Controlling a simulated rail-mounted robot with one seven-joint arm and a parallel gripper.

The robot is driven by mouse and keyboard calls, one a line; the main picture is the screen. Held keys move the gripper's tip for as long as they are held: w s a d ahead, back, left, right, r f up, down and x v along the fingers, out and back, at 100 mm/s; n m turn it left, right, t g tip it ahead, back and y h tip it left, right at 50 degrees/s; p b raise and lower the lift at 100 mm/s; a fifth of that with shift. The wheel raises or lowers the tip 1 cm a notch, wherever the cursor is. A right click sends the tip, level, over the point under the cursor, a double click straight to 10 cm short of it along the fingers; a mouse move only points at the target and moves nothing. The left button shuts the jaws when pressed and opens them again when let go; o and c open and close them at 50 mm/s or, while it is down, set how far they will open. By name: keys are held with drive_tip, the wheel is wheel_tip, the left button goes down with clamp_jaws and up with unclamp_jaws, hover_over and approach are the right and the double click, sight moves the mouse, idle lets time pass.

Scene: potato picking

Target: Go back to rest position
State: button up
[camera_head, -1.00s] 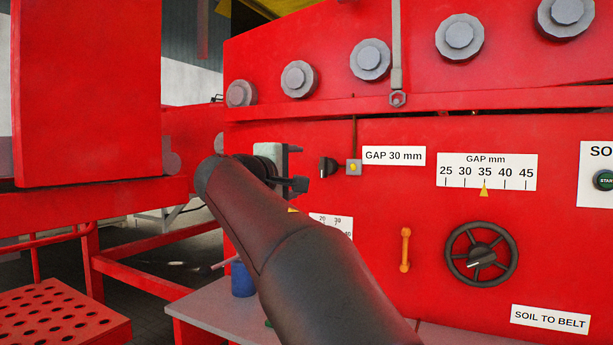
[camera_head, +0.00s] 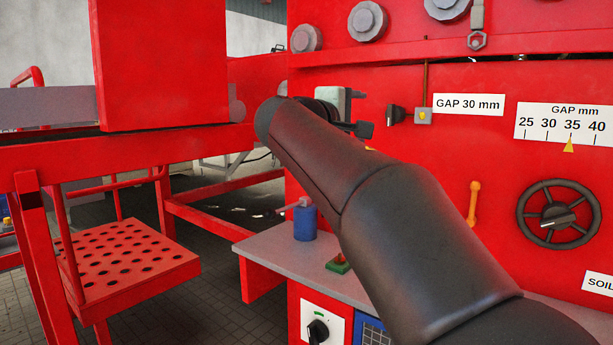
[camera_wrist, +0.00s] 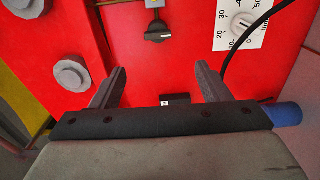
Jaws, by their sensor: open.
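My gripper (camera_head: 360,112) is in front of the red machine panel (camera_head: 420,160), at the end of my dark arm. In the wrist view its two grey fingers (camera_wrist: 162,74) are spread apart with nothing between them. A black knob (camera_wrist: 158,33) on the red panel lies beyond the fingertips, apart from them. In the head view a black knob (camera_head: 394,115) sits right of my gripper, beside the "GAP 30 mm" label (camera_head: 468,104). My arm hides part of the panel.
Below is a grey shelf (camera_head: 275,250) with a blue container (camera_head: 304,222). A perforated red step (camera_head: 125,255) and red frame stand at left. Tiled floor shows between them.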

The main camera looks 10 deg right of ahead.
drive_tip(key=s+f+m+g+y+p, duration=0.1)
drive_tip(key=s+f+g+y+p, duration=0.3)
drive_tip(key=f, duration=0.6)
drive_tip(key=s+f+m+g+y+p, duration=0.1)
drive_tip(key=s+f+g+y+p, duration=0.2)
drive_tip(key=s+f, duration=0.5)
drive_tip(key=s+a+f+m+g+y+p, duration=0.2)
drive_tip(key=s+a+f+m+y+p, duration=0.1)
drive_tip(key=s+f, duration=0.6)
drive_tip(key=s+a+f+m+g+y+p, duration=0.2)
drive_tip(key=s+a+f, duration=0.3)
drive_tip(key=s+f, duration=0.4)
drive_tip(key=shift+s+a+m+y+p, duration=0.15)
drive_tip(key=shift+s+m+y+p, duration=0.25)
drive_tip(key=shift+s+y+p, duration=0.5)
wheel_tip(320, 180, down, 15)
drive_tip(key=b, duration=1.4)
drive_tip(key=shift+d+f+g, duration=0.15)
drive_tip(key=shift+d+g, duration=0.25)
drive_tip(key=shift+d, duration=0.05)
